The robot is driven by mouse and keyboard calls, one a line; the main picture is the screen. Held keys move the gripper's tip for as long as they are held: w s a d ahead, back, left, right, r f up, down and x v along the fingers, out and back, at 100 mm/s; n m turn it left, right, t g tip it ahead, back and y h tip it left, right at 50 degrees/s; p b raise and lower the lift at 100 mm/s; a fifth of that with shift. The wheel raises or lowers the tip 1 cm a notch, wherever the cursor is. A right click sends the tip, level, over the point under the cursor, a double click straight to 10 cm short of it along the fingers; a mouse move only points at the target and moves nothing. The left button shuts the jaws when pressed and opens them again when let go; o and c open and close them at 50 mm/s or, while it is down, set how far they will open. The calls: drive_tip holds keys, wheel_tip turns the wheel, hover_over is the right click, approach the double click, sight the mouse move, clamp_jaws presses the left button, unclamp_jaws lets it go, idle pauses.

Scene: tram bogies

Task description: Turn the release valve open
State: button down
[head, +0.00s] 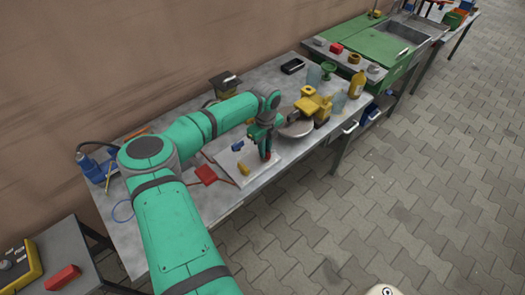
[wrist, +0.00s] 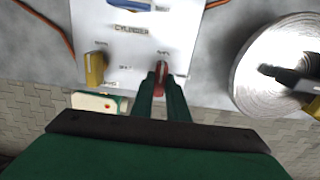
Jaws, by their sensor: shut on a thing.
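A white valve panel (head: 262,172) lies on the grey workbench; in the wrist view the panel (wrist: 120,45) is marked "CYLINDER". It carries a red handle (wrist: 158,88), a yellow handle (wrist: 95,68) to the left and a blue handle (wrist: 130,5) at the top edge. Small labels beside the handles are too blurred to read, so I cannot tell which is named release. My gripper (wrist: 161,80) is shut on the red handle, whose lower part is partly hidden by the fingers. In the head view my gripper (head: 266,154) is down at the panel's right part.
A round metal disc (wrist: 275,65) lies close to the right of the panel, with a yellow machine (head: 314,103) beyond it. A yellow bottle (head: 357,84) stands farther right. The bench's front edge is close.

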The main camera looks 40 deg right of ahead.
drive_tip(key=shift+s+d, duration=0.1)
drive_tip(key=shift+d, duration=0.05)
drive_tip(key=c, duration=1.7)
unclamp_jaws()
drive_tip(key=shift+r, duration=0.15)
wheel_tip(320, 180, up, 10)
drive_tip(key=shift+r, duration=0.25)
